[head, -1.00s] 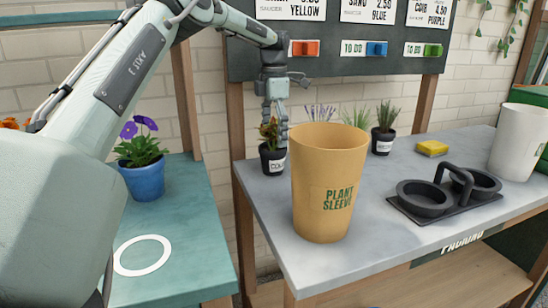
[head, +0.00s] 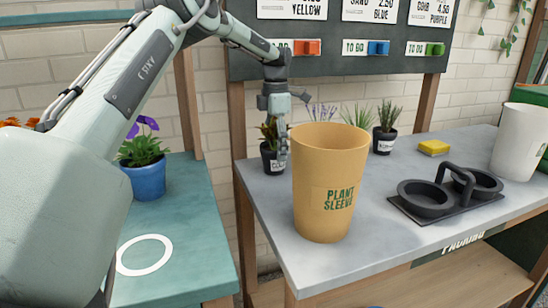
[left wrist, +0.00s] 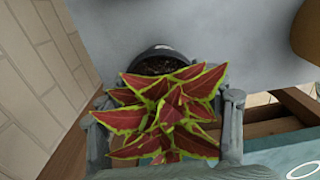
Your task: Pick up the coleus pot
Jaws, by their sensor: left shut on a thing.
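The coleus pot (head: 271,160) is a small dark pot with a pale label and red-green leaves. It stands upright at the back left of the grey bench (head: 265,205). My left gripper (head: 273,145) reaches down over it from above and is shut on it. In the left wrist view, red leaves with yellow-green edges (left wrist: 170,115) fill the room between my fingers, and the dark pot rim (left wrist: 158,52) shows behind them. The leaves hide where the fingers touch the pot. My right gripper is in neither view.
A tan plant sleeve (head: 328,185) stands just in front and to the right of the coleus. Farther right are another potted plant (head: 384,140), a yellow sponge (head: 434,147), a dark two-cup carrier (head: 430,200) and a white container (head: 518,140). A blue pot (head: 146,181) stands on the teal table.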

